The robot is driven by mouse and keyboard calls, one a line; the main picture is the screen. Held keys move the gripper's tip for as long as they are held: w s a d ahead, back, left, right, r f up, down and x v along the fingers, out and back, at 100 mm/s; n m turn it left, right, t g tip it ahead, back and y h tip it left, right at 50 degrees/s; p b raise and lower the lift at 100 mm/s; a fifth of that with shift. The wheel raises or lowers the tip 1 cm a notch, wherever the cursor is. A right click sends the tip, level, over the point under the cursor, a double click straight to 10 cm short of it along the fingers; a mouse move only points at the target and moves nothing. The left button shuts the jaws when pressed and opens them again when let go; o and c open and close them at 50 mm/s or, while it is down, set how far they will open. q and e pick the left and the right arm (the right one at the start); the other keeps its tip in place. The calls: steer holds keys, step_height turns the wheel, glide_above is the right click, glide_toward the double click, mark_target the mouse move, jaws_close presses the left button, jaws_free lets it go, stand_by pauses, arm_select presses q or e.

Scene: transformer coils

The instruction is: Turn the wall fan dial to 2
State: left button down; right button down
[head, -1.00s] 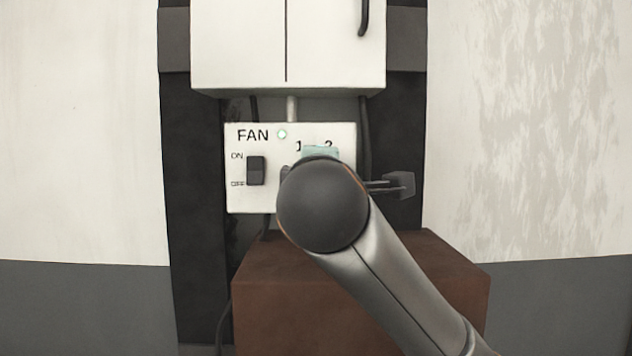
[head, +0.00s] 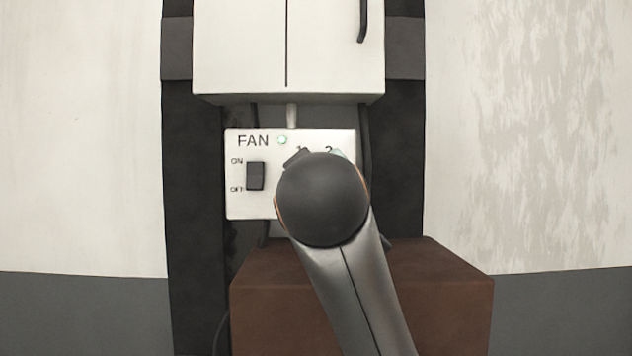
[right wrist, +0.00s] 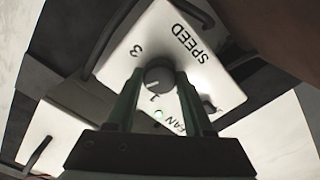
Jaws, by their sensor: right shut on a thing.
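The white fan panel (head: 240,205) is on the wall. In the head view its dial is hidden behind my right arm; the labels 1 and 2 show just above the arm. In the right wrist view the panel (right wrist: 205,80) appears turned around, with 3, 1, SPEED and FAN readable. The round dark dial (right wrist: 158,76) sits between the fingers of my right gripper (right wrist: 160,80), which is shut on it. A light mark on the dial lies near the 1 label; its exact setting is hard to tell. My left gripper is not in view.
A dark ON/OFF switch (head: 256,176) and a lit green lamp (head: 282,140) are on the panel. A white cabinet (head: 240,60) hangs just above. A brown box (head: 262,300) stands below. Dark cables run beside the panel.

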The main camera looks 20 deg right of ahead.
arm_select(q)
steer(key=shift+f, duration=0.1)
arm_select(e)
steer(key=shift+m, duration=0.6)
steer(key=shift+c, duration=1.4)
jaws_free()
steer(key=shift+s, duration=0.15)
arm_select(q)
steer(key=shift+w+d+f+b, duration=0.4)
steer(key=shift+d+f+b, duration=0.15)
steer(key=shift+b, duration=0.6)
arm_select(e)
steer(key=v, duration=1.2)
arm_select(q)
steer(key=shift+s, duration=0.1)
arm_select(e)
steer(key=shift+s+a, duration=0.1)
steer(key=shift+s, duration=0.05)
